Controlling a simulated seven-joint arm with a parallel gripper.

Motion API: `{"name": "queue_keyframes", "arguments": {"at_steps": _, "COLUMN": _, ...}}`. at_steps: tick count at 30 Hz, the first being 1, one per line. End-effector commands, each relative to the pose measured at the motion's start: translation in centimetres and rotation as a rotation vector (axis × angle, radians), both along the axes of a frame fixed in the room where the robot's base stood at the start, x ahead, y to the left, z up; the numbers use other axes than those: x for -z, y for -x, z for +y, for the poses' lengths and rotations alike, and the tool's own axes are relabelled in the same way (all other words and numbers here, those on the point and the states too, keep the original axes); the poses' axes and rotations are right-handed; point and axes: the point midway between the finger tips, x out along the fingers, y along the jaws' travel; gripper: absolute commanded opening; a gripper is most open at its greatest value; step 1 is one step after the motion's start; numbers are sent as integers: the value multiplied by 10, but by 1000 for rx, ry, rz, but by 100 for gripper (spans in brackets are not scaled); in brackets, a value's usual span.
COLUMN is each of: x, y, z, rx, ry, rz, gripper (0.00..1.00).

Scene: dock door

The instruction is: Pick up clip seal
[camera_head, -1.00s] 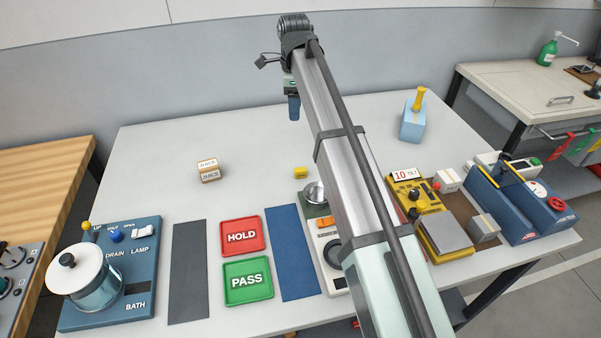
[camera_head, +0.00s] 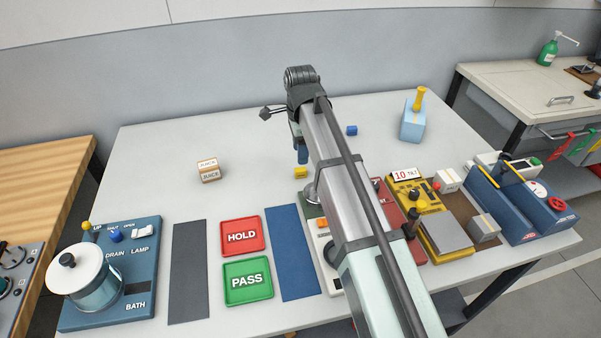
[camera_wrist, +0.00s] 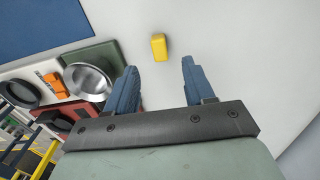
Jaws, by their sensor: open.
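A small yellow block (camera_head: 301,173), which I take to be the clip seal, lies on the pale table behind the metal bowl. In the wrist view the yellow block (camera_wrist: 159,47) lies just beyond the fingertips, roughly midway between the two blue fingers. My gripper (camera_head: 302,154) is low over the table, just above or behind the block in the head view. In the wrist view my gripper (camera_wrist: 158,70) is open, with nothing between its fingers. The exact height of the fingers above the table is unclear.
The metal bowl (camera_wrist: 85,80) and its green station are close on the left in the wrist view. A blue cube (camera_head: 352,130) lies behind my arm. My arm hides part of the front stations.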

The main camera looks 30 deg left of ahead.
Motion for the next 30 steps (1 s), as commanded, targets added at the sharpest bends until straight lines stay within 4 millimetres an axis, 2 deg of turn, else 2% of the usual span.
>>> {"name": "queue_keyframes", "arguments": {"at_steps": 4, "x": 16, "y": 0, "z": 0, "rx": 1, "ry": 0, "rz": 0, "gripper": 53}}
{"name": "queue_keyframes", "arguments": {"at_steps": 14, "x": 29, "y": 0, "z": 0, "rx": 1, "ry": 0, "rz": 0, "gripper": 53}}
{"name": "queue_keyframes", "arguments": {"at_steps": 24, "x": 70, "y": 1, "z": -1, "rx": 1, "ry": 1, "rz": 1, "gripper": 53}}
{"name": "queue_keyframes", "arguments": {"at_steps": 30, "x": 73, "y": 1, "z": 0, "rx": 1, "ry": -1, "rz": -1, "gripper": 53}}
